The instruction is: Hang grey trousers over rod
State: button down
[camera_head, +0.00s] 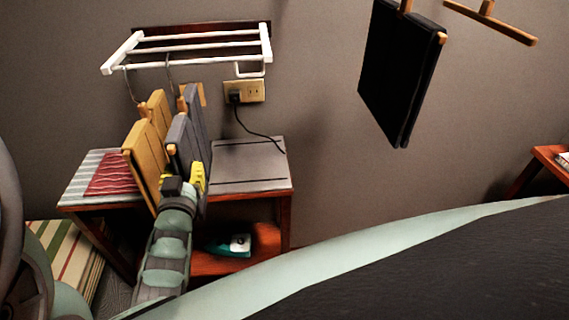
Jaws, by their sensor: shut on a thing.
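The grey trousers (187,140) hang folded in front of the wall, beneath a white rack, with wooden rod ends showing beside them. My gripper (184,181) reaches up from below, with yellow fingers at the lower part of the grey trousers. It is shut on them, though the exact contact is partly hidden by the gripper itself. Mustard trousers (146,152) hang over a wooden rod close on the left. Black trousers (400,75) hang over a wooden rod at the upper right. A bare wooden rod (495,22) shows farther right, cut off by the frame's top.
The white wall rack (195,49) is above the trousers. A wooden side table (250,168) stands behind my gripper, with a red folded cloth (112,178) on it and a teal-and-white iron (236,244) on its lower shelf. A power cord (258,134) runs from the wall outlet.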

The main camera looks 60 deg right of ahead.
jog(key=shift+f, duration=0.2)
jog(key=c, duration=0.8)
grip_release()
jog(key=shift+f, duration=0.1)
jog(key=shift+o, duration=0.2)
jog(key=shift+a, duration=0.15)
